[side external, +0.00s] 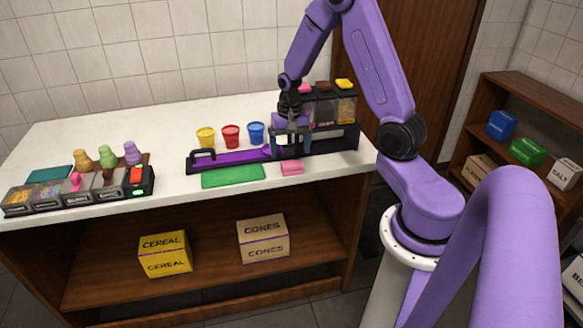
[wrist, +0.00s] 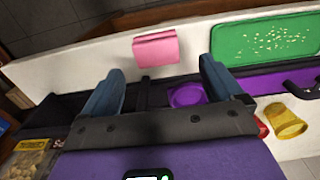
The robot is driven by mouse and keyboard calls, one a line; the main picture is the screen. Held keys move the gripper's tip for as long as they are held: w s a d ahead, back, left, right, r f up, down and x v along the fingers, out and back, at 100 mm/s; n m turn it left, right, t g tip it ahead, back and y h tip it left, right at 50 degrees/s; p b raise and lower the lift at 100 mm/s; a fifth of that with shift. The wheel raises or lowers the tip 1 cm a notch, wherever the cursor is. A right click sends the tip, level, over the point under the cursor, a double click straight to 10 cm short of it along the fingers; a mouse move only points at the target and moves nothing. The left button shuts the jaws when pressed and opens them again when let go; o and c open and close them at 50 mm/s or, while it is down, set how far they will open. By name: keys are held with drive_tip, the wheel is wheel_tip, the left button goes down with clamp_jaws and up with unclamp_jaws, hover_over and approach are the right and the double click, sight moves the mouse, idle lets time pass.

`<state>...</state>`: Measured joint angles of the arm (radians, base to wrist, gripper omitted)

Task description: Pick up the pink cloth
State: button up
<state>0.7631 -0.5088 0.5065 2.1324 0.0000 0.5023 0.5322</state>
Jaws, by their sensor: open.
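The pink cloth (side external: 292,168) lies folded on the white counter near its front edge, to the right of the green mat. It also shows in the wrist view (wrist: 155,48), at the top, beyond my fingertips. My gripper (side external: 291,140) points down over the black and purple tray behind the cloth. In the wrist view its two blue fingers (wrist: 163,82) are wide apart with nothing held between them. The cloth is apart from the fingers.
The green mat (side external: 233,176) lies left of the cloth. The black tray (side external: 202,168) with a purple inside runs behind it. Yellow (side external: 206,137), red (side external: 231,136) and blue cups (side external: 256,133) stand behind the tray. A topping dispenser (side external: 345,108) stands close behind my gripper.

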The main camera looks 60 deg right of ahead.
sight(291, 163)
drive_tip(key=shift+s+f, duration=0.15)
drive_tip(key=shift+f, duration=1)
drive_tip(key=shift+s+f, duration=0.1)
drive_tip(key=shift+f, duration=1.05)
drive_tip(key=c, duration=1.1)
drive_tip(key=shift+r, duration=0.2)
drive_tip(key=shift+c, duration=0.2)
